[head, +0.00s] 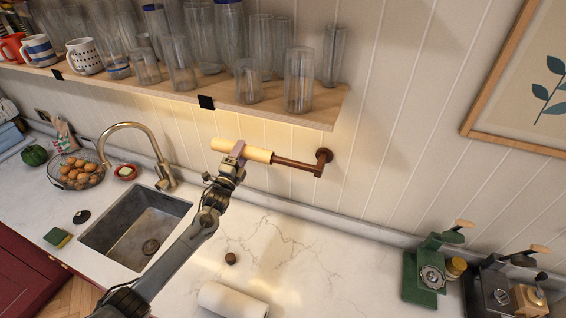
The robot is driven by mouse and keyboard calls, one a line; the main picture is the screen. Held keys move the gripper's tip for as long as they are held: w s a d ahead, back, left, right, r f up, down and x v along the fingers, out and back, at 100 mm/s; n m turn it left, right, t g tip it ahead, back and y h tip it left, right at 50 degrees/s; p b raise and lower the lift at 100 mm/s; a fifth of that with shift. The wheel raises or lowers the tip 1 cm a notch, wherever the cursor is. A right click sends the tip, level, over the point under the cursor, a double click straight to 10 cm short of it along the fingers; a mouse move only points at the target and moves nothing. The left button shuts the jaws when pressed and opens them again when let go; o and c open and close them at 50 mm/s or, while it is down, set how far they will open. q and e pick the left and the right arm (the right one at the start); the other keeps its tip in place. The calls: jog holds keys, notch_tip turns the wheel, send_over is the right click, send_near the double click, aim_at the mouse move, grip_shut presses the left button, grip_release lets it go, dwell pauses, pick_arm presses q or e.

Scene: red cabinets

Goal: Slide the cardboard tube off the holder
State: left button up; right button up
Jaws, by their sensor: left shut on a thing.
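The cardboard tube (258,154) is pale tan and lies nearly level in front of the panelled wall, below the shelf. My left gripper (238,150) is shut on the tube near its middle. The holder (295,164) is a brown rod that runs from a round wall mount (324,156) to the tube's right end. How far the rod reaches inside the tube is hidden. My right gripper is not in view.
A wooden shelf (275,112) with glasses and mugs hangs above the tube. A sink (137,232) and curved faucet (128,126) are at left. A white paper roll (232,300) and small brown knob (230,258) lie on the counter. Green grinder (425,275) stands right.

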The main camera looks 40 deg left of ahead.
aim_at(219, 147)
pick_arm(q)
jog(key=shift+s+a, duration=0.3)
jog(key=shift+a, duration=0.55)
jog(key=shift+s+a, duration=0.3)
jog(key=shift+a, duration=0.5)
jog(key=shift+s+a+b, duration=0.1)
jog(key=shift+a+b, duration=0.15)
jog(key=shift+b, duration=0.05)
jog(key=shift+s+a+b, duration=0.2)
jog(key=shift+s+a, duration=0.05)
jog(key=shift+a, duration=0.45)
jog(key=shift+s+a+b, duration=0.15)
jog(key=shift+s+a, duration=0.1)
jog(key=shift+a, duration=0.45)
jog(key=shift+s+a+b, duration=0.2)
jog(key=shift+s+a, duration=0.05)
jog(key=shift+a, duration=0.45)
jog(key=shift+a, duration=0.2)
